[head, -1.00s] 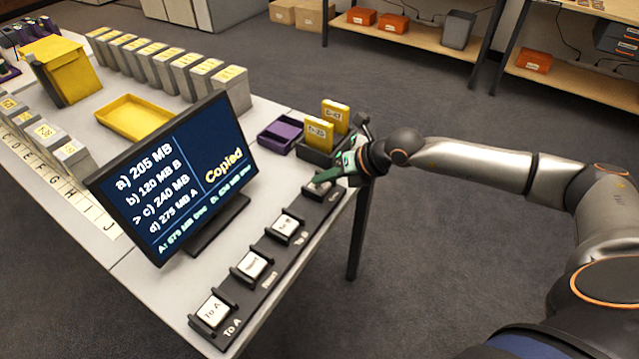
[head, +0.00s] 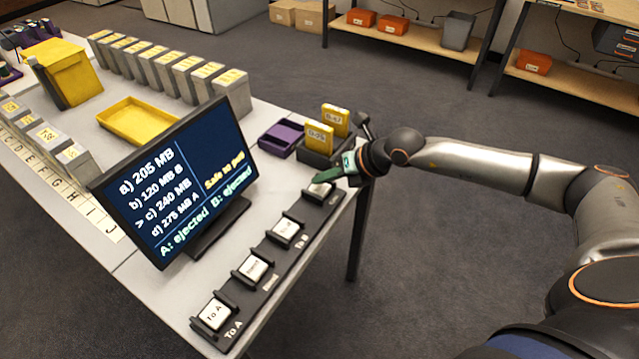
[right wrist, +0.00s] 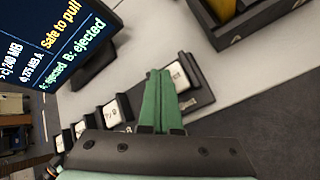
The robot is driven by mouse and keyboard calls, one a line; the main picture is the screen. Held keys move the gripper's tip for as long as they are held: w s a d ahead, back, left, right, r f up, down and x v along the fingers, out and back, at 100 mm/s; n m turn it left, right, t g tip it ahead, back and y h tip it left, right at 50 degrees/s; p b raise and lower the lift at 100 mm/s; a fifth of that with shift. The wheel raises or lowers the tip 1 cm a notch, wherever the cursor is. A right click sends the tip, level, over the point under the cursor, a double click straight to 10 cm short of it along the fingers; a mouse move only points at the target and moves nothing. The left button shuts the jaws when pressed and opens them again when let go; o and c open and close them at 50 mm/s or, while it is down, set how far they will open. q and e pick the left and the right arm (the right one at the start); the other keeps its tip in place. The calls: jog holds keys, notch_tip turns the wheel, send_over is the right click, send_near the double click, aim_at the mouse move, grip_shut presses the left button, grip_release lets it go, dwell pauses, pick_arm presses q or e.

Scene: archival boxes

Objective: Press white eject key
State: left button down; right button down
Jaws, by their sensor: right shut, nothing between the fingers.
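The white eject key (head: 320,188) is at the far end of the black key strip (head: 268,262), its label too small to read. It also shows in the right wrist view (right wrist: 180,76). My right gripper (head: 322,179) is shut and empty, its green fingertips at this key. In the right wrist view the closed fingers (right wrist: 158,76) lie beside and partly over the key; I cannot tell whether they touch it. The monitor (head: 175,180) reads "Safe to pull" and "A: ejected B: ejected". My left gripper is not in view.
Two yellow cartridges (head: 321,136) stand upright in a black dock (head: 318,158) just behind my right gripper. A purple tray (head: 281,137) is beside it. A yellow tray (head: 135,118) and rows of grey boxes (head: 190,75) stand farther left.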

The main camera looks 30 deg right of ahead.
aim_at(324, 190)
jog(key=shift+r, duration=0.15)
notch_tip(324, 190, up, 5)
jog(key=p, duration=0.3)
jog(key=shift+p, duration=0.4)
dwell(0.5)
